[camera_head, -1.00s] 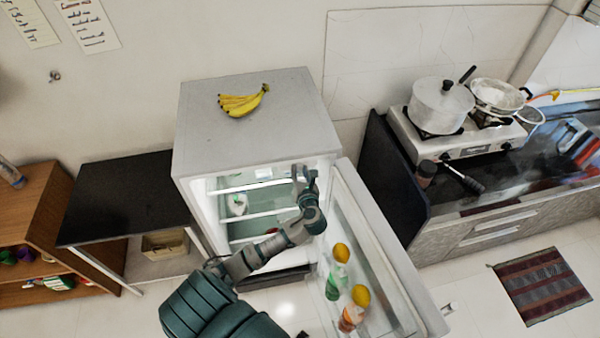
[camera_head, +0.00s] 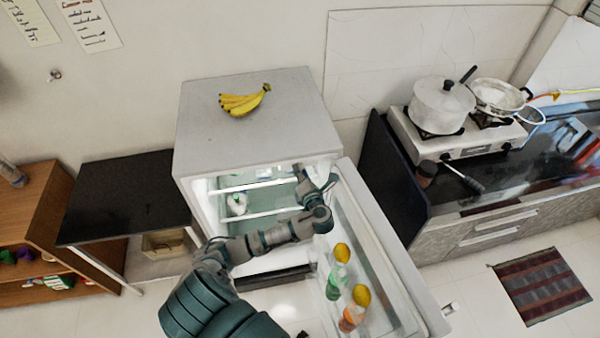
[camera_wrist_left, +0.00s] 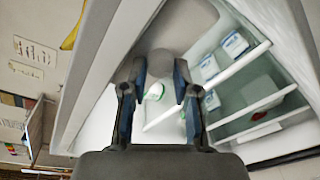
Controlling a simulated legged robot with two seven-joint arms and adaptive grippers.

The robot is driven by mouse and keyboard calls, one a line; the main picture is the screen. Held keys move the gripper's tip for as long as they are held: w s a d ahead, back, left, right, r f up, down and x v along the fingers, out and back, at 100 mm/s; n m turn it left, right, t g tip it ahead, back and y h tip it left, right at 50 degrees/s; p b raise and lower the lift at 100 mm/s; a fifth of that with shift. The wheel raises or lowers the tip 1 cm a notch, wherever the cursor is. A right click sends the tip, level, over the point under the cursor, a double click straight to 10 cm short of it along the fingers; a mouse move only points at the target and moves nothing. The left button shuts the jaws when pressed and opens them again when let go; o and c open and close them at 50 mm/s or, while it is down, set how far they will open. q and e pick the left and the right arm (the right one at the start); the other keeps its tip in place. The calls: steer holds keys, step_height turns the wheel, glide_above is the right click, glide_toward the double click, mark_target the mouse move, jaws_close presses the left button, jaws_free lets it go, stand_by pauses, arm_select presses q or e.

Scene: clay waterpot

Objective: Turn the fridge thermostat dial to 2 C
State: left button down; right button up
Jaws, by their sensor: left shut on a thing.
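The fridge (camera_head: 245,130) stands open, with its door (camera_head: 385,250) swung out to the right. My left gripper (camera_head: 315,181) is at the upper right of the fridge opening, beside the door hinge side. In the left wrist view, its two fingers (camera_wrist_left: 160,82) are on either side of a grey rounded part, which I take to be the thermostat dial (camera_wrist_left: 165,63), and they are shut on it. The dial's marks and setting cannot be read, and in the head view the gripper hides it. My right gripper is not in view.
Fridge shelves (camera_wrist_left: 250,105) with small cartons (camera_wrist_left: 234,46) lie close to the right of the fingers in the wrist view. The door holds bottles and yellow fruit (camera_head: 361,295). Bananas (camera_head: 243,101) lie on top. A dark table (camera_head: 130,195) stands left, a stove (camera_head: 460,143) right.

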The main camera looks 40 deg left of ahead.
arm_select(q)
steer(key=shift+w, duration=0.1)
stand_by(0.4)
steer(key=c, duration=1.2)
jaws_free()
steer(key=shift+o, duration=0.2)
steer(key=shift+w, duration=0.2)
steer(key=shift+s, duration=0.1)
steer(key=v, duration=1.2)
steer(key=shift+f, duration=0.1)
